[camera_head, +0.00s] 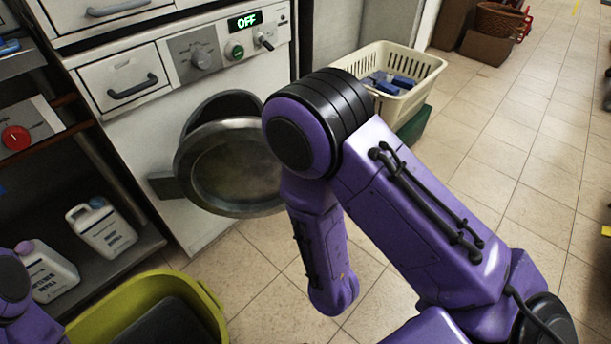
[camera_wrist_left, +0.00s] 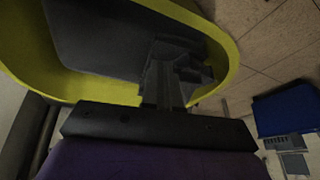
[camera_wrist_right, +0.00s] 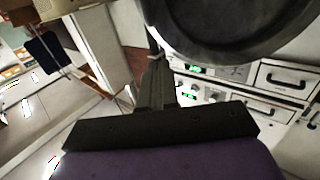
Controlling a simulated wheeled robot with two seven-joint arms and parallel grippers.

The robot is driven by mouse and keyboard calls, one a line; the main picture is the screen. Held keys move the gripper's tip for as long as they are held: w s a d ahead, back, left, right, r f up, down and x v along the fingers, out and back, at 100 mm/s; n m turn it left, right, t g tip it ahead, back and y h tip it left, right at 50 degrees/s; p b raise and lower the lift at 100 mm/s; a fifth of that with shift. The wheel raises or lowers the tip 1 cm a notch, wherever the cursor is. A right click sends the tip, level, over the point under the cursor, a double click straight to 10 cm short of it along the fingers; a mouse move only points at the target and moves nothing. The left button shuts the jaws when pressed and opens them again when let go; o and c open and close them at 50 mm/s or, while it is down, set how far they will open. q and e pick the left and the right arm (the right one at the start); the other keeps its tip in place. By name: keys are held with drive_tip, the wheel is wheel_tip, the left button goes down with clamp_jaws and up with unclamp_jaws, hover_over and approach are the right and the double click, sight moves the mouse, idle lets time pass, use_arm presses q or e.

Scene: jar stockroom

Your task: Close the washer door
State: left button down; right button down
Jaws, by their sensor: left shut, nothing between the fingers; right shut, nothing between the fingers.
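The white washer (camera_head: 205,230) stands at the left of the head view, its display reading OFF. Its round door (camera_head: 235,170) hangs open, standing out from the front, partly hidden behind my right arm. In the right wrist view the dark round underside of what looks like the door (camera_wrist_right: 235,25) fills the top. My right gripper (camera_wrist_right: 155,85) is shut and empty just below and left of it; I cannot tell whether they touch. It is hidden in the head view. My left gripper (camera_wrist_left: 168,75) is shut and empty, in front of a yellow-green tub, away from the washer.
The yellow-green tub (camera_head: 205,295) stands on the floor at the lower left. A shelf with white bottles (camera_head: 102,228) is left of the washer. A cream basket (camera_head: 425,72) with blue items stands right of it.

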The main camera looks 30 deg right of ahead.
drive_tip(key=b+x, duration=0.2)
drive_tip(key=x, duration=1.2)
drive_tip(key=shift+r, duration=0.1)
